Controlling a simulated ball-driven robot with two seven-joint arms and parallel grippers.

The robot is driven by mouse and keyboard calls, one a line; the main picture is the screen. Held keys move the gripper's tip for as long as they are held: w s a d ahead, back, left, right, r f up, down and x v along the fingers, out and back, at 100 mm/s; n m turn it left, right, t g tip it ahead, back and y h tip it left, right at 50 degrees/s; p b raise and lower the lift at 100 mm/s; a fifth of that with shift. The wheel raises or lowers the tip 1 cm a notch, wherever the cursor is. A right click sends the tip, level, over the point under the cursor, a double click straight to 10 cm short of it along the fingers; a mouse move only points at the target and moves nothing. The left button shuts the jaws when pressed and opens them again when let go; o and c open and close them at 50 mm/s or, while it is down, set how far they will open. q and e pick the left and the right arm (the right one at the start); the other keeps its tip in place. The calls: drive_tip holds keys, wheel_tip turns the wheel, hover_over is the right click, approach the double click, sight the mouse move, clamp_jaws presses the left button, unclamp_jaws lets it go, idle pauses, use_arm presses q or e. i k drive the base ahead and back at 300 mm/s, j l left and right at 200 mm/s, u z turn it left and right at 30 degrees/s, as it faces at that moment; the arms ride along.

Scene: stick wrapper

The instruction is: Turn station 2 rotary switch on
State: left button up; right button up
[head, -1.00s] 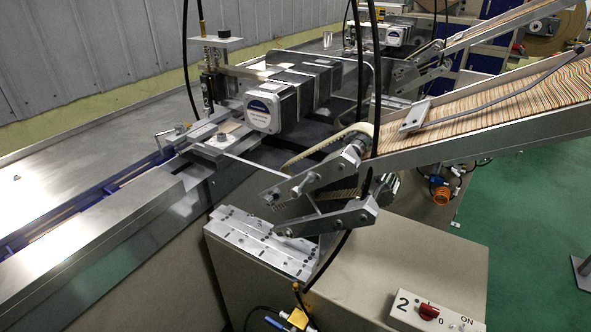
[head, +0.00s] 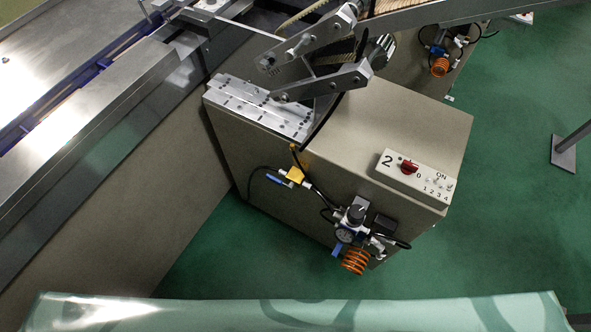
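The station 2 control box (head: 417,184) is a pale panel on the top right edge of the beige cabinet. It bears a black "2", the letters "ON" and small toggles numbered 1 to 4. The red rotary switch (head: 409,167) sits beside the "2", with a "0" marked just to its right. The exact angle of the knob is too small to tell. Neither of my grippers shows in the head view.
The beige cabinet (head: 400,130) carries a metal linkage above and an air regulator (head: 349,224) with an orange coil (head: 355,262) on its front. A steel conveyor bench (head: 90,130) runs along the left. A pale green surface crosses the bottom edge.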

sight(408, 167)
drive_tip(key=z, duration=1)
drive_tip(key=l, duration=0.1)
